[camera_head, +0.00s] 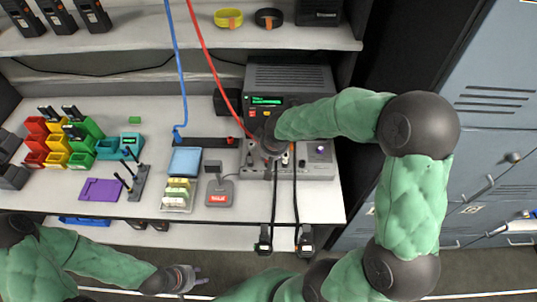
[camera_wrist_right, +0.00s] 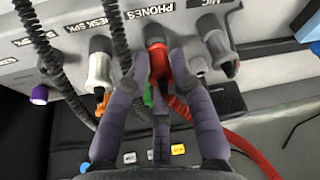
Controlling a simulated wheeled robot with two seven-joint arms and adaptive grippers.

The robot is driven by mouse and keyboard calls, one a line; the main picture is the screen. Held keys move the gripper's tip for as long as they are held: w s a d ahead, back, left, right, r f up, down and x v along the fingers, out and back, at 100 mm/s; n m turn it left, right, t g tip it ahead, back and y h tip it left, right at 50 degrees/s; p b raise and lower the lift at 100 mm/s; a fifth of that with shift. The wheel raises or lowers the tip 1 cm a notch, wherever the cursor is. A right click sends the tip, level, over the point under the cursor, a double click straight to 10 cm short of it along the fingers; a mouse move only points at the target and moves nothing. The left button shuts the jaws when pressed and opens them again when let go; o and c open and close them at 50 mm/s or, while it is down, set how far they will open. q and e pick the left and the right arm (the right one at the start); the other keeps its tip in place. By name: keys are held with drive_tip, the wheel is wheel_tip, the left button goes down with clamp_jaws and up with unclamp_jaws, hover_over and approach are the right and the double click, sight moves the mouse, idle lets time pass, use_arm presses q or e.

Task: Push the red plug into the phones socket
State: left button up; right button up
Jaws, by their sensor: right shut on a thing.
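The red plug (camera_wrist_right: 159,66) is between the fingers of my right gripper (camera_wrist_right: 158,92) in the right wrist view. Its dark end points at the panel, directly below the PHONES label (camera_wrist_right: 150,13). The socket itself is hidden behind the plug, and I cannot tell how deep the plug sits. In the head view my right gripper (camera_head: 268,148) is at the front of the radio unit (camera_head: 290,82) and hides the plug. My left gripper (camera_head: 192,277) is low, in front of the shelf, with its fingers apart and empty.
The red cable (camera_head: 205,50) hangs from above, beside a blue cable (camera_head: 177,70). A desk microphone (camera_head: 219,190) and coloured bins (camera_head: 60,140) stand left.

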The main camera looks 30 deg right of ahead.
drive_tip(key=shift+f+b, duration=0.3)
drive_tip(key=shift+b, duration=0.2)
idle(0.5)
drive_tip(key=o, duration=1)
drive_tip(key=shift+r, duration=0.1)
drive_tip(key=shift+r+p, duration=2.9)
drive_tip(key=shift+r, duration=1.05)
drive_tip(key=shift+s+f, duration=0.1)
